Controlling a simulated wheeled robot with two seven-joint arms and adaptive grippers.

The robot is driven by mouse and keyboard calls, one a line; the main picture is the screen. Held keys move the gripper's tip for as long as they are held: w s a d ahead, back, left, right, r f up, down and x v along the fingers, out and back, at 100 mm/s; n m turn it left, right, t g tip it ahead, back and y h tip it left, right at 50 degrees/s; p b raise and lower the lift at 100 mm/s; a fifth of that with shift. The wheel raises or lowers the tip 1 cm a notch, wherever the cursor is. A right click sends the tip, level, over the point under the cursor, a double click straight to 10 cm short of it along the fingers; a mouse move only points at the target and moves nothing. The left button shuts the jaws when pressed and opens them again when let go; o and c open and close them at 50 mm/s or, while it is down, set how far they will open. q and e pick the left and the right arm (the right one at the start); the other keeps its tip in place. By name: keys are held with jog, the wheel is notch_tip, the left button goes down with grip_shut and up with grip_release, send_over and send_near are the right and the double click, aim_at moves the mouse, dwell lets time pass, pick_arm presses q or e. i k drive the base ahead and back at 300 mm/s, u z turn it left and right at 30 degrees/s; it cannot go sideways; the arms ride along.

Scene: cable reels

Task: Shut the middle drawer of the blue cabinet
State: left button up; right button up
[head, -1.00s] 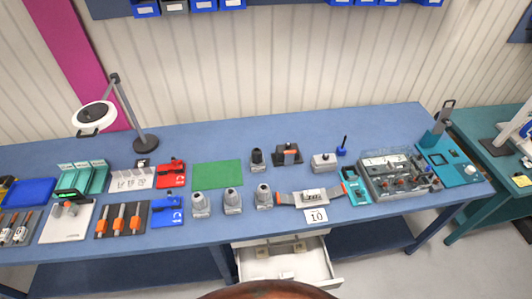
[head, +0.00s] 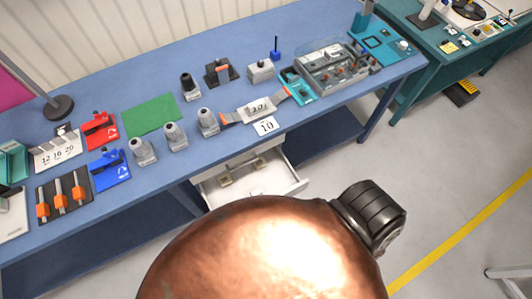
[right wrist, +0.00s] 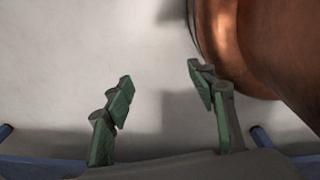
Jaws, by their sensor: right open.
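In the head view an open white drawer (head: 262,178) sticks out from under the blue workbench, below the number 10 card. Small fittings lie inside it. The cabinet body behind it is mostly hidden under the bench top, and I cannot tell whether it is blue or which drawer in the stack this is. My right gripper (right wrist: 165,100) shows in the right wrist view with its green-padded fingers apart and nothing between them, above pale floor. It is not near the drawer in that view. My left gripper is in neither current view.
The blue workbench (head: 330,118) carries several tools and fittings, a green mat (head: 150,114) and a number 10 card (head: 265,126). A teal table (head: 480,40) stands at the right.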

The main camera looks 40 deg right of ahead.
aim_at(278, 178)
jog(key=k, duration=0.95)
jog(key=z, duration=0.75)
